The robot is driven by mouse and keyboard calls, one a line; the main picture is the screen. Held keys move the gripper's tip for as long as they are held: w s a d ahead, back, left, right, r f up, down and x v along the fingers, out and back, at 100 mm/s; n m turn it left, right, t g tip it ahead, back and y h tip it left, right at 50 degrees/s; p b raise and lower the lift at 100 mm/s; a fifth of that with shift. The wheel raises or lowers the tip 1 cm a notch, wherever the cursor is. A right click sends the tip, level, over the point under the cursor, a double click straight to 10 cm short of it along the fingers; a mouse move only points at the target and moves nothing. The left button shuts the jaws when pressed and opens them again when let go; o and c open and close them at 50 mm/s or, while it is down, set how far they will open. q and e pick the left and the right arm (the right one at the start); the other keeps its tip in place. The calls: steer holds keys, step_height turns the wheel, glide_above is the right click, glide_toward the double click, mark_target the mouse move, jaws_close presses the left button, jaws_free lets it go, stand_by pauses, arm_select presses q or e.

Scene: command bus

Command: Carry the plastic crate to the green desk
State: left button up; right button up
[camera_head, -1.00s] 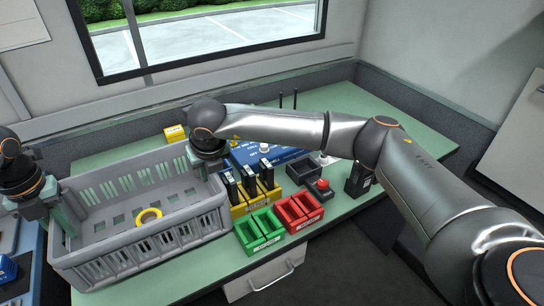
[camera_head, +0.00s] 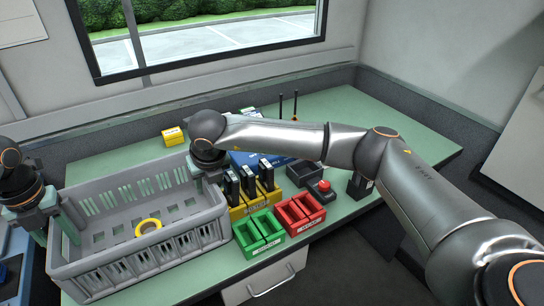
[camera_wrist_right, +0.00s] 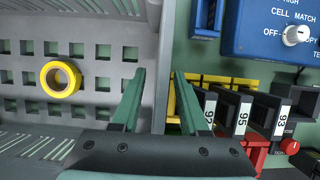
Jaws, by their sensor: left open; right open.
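The grey plastic crate (camera_head: 140,262) stands on the left part of the green desk (camera_head: 335,110), with a yellow tape roll (camera_head: 148,226) inside. The crate and tape roll (camera_wrist_right: 61,79) also show in the right wrist view. My left gripper (camera_head: 50,215) is open at the crate's left end wall, with one finger inside the crate and one outside. My right gripper (camera_wrist_right: 160,78) is open at the right end wall, its two green fingers on either side of the rim. In the head view, my right wrist partly hides that wall.
Close right of the crate is a yellow bin (camera_head: 240,211) with black devices. Green (camera_head: 260,233) and red (camera_head: 300,212) bins stand beside it. A blue device (camera_wrist_right: 272,30), a red-button box (camera_head: 322,188) and a yellow box (camera_head: 173,136) are also on the desk.

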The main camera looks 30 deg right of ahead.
arm_select(q)
step_height(320, 180, up, 12)
steer(key=shift+f, duration=0.1)
arm_select(e)
steer(key=v, duration=1.2)
steer(key=shift+s, duration=0.1)
stand_by(0.4)
